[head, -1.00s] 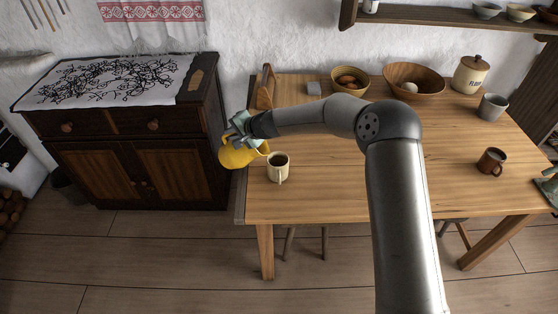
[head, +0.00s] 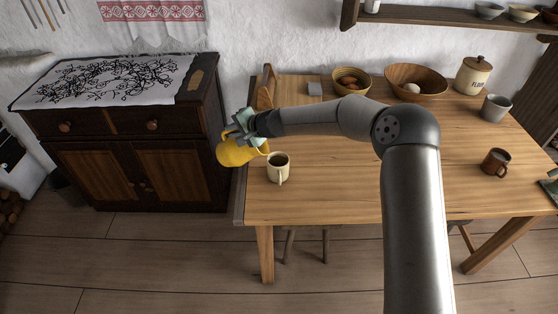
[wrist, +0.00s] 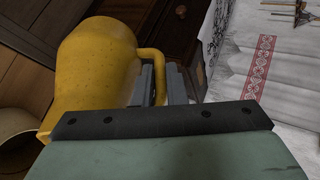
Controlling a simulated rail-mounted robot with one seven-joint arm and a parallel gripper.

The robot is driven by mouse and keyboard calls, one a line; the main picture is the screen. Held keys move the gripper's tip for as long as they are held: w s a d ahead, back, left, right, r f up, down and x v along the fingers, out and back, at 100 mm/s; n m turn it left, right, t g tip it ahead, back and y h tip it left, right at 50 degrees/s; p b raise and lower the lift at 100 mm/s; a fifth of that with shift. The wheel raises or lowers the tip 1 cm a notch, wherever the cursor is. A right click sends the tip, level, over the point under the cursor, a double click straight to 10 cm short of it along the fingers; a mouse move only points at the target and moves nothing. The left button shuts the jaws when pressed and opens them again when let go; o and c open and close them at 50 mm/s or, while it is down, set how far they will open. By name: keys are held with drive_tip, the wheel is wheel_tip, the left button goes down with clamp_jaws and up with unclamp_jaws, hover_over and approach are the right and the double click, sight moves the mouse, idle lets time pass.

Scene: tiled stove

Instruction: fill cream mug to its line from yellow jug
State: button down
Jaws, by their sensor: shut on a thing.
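The yellow jug (head: 238,152) is tilted in the air at the table's left edge, its spout side toward the mug. My gripper (head: 243,126) is shut on the jug's handle; the wrist view also shows the fingers (wrist: 160,84) at the handle and the jug (wrist: 92,62). The cream mug (head: 278,172) stands upright on the table just right of the jug, with dark content visible inside. Part of the mug's pale rim (wrist: 14,136) shows at the left of the wrist view. No stream is clearly visible, and the mug's line cannot be made out.
A brown mug (head: 495,161), grey cup (head: 495,107), flour jar (head: 473,75) and two bowls, one wooden (head: 416,82), stand toward the table's back and right. A dark cabinet (head: 130,150) stands left, across a gap. The table's front middle (head: 330,195) is clear.

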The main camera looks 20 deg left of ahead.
drive_tip(key=shift+w+d+r+y+b, duration=0.2)
drive_tip(key=shift+d+r+y+b, duration=0.75)
drive_tip(key=shift+b, duration=1.45)
idle(2.6)
drive_tip(key=shift+w+d+r+m+y+b, duration=0.1)
drive_tip(key=shift+d+r+m+y+b, duration=0.25)
drive_tip(key=shift+b, duration=0.7)
idle(0.6)
